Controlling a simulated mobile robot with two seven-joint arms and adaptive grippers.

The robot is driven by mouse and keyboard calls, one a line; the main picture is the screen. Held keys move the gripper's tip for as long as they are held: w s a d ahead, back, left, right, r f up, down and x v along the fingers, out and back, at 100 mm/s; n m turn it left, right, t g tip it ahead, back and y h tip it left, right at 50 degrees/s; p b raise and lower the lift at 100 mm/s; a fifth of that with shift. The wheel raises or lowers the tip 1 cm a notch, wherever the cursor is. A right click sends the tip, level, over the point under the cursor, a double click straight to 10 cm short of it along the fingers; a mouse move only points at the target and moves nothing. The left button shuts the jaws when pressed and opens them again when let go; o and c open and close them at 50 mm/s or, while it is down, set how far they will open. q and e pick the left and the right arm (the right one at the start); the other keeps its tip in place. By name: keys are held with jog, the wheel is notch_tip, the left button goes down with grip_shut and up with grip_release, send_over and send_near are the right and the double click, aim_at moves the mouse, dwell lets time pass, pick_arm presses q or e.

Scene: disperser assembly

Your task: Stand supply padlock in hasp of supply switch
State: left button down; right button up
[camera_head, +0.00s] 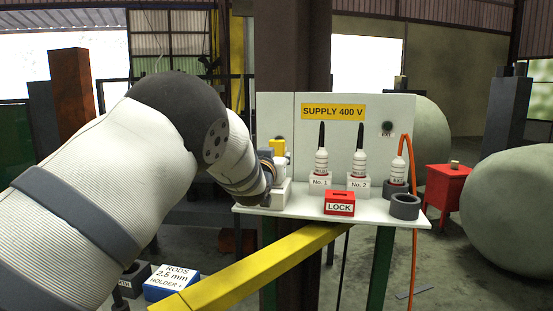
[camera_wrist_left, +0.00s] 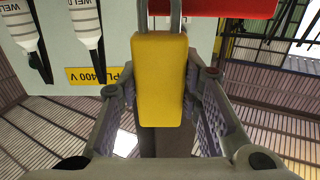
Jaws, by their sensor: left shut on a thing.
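The yellow padlock (camera_wrist_left: 158,80) is between the fingers of my left gripper (camera_wrist_left: 160,84), which is shut on it. Its grey shackle (camera_wrist_left: 176,16) points to the top of the left wrist view, beside a red part (camera_wrist_left: 225,8). I cannot tell whether the shackle passes through a hasp. In the head view the padlock (camera_head: 278,147) shows as a small yellow patch at the left of the supply board, largely behind my left arm. The supply switch is not clearly visible there. My right gripper is not in view.
The white board (camera_head: 350,150) carries a yellow "SUPPLY 400 V" label. On its shelf (camera_head: 290,203) stand holders No. 1 (camera_head: 320,180) and No. 2 (camera_head: 358,183), a red LOCK box (camera_head: 339,203) and a grey ring (camera_head: 405,206). A yellow beam (camera_head: 250,268) crosses in front.

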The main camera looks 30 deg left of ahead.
pick_arm(q)
jog(key=shift+f, duration=1.45)
dwell(0.9)
jog(key=shift+f, duration=0.1)
jog(key=shift+r, duration=1.05)
jog(key=shift+r+p, duration=0.1)
jog(key=shift+p, duration=0.2)
jog(key=shift+f, duration=1)
dwell(0.8)
